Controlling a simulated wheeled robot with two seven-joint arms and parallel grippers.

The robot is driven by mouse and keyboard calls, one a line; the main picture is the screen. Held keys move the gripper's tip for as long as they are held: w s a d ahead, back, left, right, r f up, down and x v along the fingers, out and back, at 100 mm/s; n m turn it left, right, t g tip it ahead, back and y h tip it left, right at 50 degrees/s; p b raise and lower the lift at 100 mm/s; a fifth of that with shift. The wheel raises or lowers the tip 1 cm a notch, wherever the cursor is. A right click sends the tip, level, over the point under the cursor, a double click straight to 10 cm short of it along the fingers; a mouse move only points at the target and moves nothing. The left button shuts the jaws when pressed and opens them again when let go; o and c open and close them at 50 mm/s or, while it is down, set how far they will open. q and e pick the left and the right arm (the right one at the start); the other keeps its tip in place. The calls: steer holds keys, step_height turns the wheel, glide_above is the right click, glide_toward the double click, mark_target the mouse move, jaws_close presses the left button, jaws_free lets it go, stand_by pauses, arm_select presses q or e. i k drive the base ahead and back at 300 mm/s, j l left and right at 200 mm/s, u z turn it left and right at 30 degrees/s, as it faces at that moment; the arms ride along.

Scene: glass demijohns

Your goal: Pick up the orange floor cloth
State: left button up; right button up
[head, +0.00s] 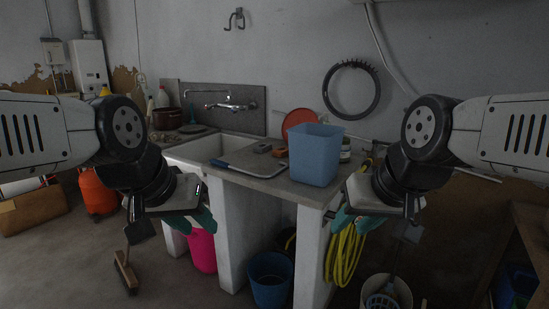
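I cannot make out an orange floor cloth for certain in the head view. A round orange-red object (298,121) stands behind the blue bin on the counter, partly hidden; it looks stiff and dish-like. My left gripper (203,221) hangs in front of the sink's left part, its teal fingers pointing down. My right gripper (345,218) hangs in front of the counter's right end, near the yellow hose. Nothing shows held in either, but their fingers are partly hidden behind the wrists, so their opening is unclear.
A blue bin (315,155) stands on the counter (262,186) beside the white sink (210,148). Below are a pink bucket (202,251), a dark blue bucket (270,281) and a yellow hose (345,253). A brush (125,275) and an orange container (97,192) stand left.

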mark_target(280, 152)
steer(key=i+j+z, duration=0.1)
steer(key=i+j, duration=0.25)
steer(key=i, duration=0.3)
steer(key=i+j+u, duration=0.1)
steer(key=i+j, duration=0.15)
steer(key=i, duration=0.3)
steer(key=i+j, duration=0.25)
steer(key=i, duration=0.3)
steer(key=i+j+u, duration=0.1)
steer(key=i, duration=0.45)
steer(key=j, duration=0.1)
